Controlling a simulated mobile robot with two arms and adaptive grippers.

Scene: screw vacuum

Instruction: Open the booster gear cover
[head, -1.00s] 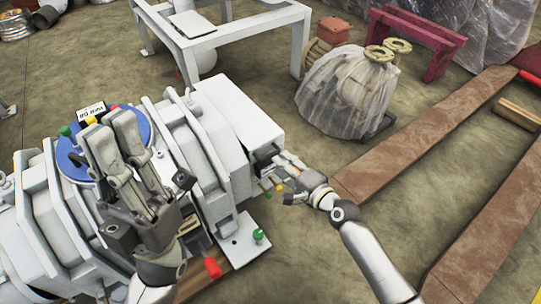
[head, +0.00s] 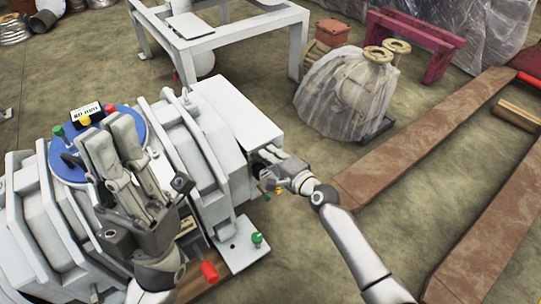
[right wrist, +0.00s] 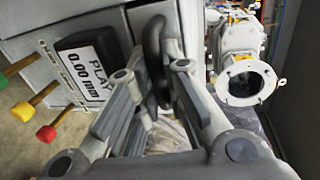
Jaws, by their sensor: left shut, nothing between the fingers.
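The booster gear cover seems to be the pale end panel (right wrist: 77,21) of the grey-white machine, with a dark curved handle (right wrist: 155,45) on it in the right wrist view; I cannot make out its edges. My right gripper (head: 268,159) is at the machine's right end in the head view. In the right wrist view its fingers (right wrist: 155,75) stand apart, one on each side of the handle; a firm hold does not show. My left gripper (head: 113,133) points up in front of the blue disc (head: 68,164), shut and empty.
A black gauge (right wrist: 88,65) reading "PLAY 0.00 mm" and green, yellow and red knobs (right wrist: 43,93) sit beside the handle. A green-knobbed plate (head: 243,249) lies below. A wrapped pump (head: 343,98) and brown beams (head: 420,140) stand right, with open floor between.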

